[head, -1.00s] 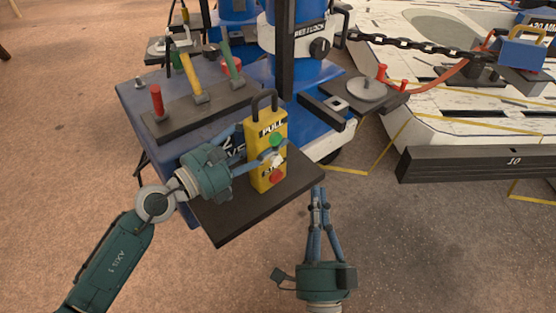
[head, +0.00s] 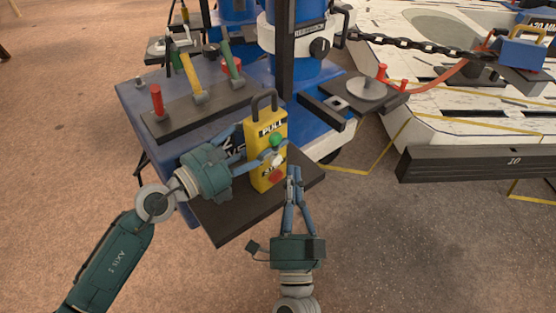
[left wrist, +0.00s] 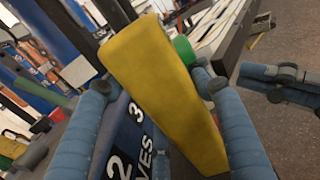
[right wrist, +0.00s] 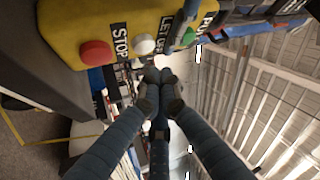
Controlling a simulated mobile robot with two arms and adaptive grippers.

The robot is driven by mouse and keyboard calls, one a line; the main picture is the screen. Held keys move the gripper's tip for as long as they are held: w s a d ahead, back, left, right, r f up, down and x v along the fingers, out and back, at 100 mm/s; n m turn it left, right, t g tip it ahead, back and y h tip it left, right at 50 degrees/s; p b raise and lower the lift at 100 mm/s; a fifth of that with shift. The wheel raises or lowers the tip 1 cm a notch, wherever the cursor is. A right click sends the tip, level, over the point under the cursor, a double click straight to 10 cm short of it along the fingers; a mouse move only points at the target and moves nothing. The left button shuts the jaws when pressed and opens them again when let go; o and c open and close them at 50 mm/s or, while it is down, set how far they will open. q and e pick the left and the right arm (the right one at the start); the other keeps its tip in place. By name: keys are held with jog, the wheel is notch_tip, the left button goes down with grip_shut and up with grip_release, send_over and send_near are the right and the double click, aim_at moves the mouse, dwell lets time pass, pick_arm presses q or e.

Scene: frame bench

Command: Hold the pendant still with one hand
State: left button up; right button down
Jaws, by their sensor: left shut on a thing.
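The yellow pendant (head: 258,178) stands upright on a black plate (head: 232,222), with a black loop on top. Its front has a green button (head: 276,140), a white button (right wrist: 144,44) and a red button (head: 276,175). My left gripper (head: 257,149) is shut on the pendant, one finger on each side of the body. The left wrist view shows the yellow body (left wrist: 160,90) between its fingers. My right gripper (head: 294,171) is shut and empty, its tips just in front of the pendant's lower front. In the right wrist view its fingertips (right wrist: 160,80) meet below the buttons.
Behind is a blue bench with a rack (head: 200,108) of red, yellow and green levers. A round grey disc (head: 366,88) sits on a plate to the right. A chain (head: 420,45) and a black beam (head: 470,162) lie further right. The floor in front is clear.

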jog(key=shift+w+a, duration=0.5)
jog(key=shift+w, duration=0.05)
jog(key=shift+w, duration=0.15)
dwell(1.0)
jog(key=shift+w+a, duration=0.15)
jog(key=shift+a, duration=0.1)
jog(key=shift+w+a, duration=0.35)
jog(key=shift+w, duration=0.05)
dwell(2.3)
jog(key=shift+s+d, duration=0.1)
dwell(0.3)
jog(key=shift+s+d+r, duration=0.1)
jog(key=shift+s+d, duration=0.45)
jog(key=shift+s, duration=0.05)
jog(key=shift+s, duration=0.1)
jog(key=shift+s+d, duration=1.6)
jog(key=shift+s, duration=0.25)
dwell(0.4)
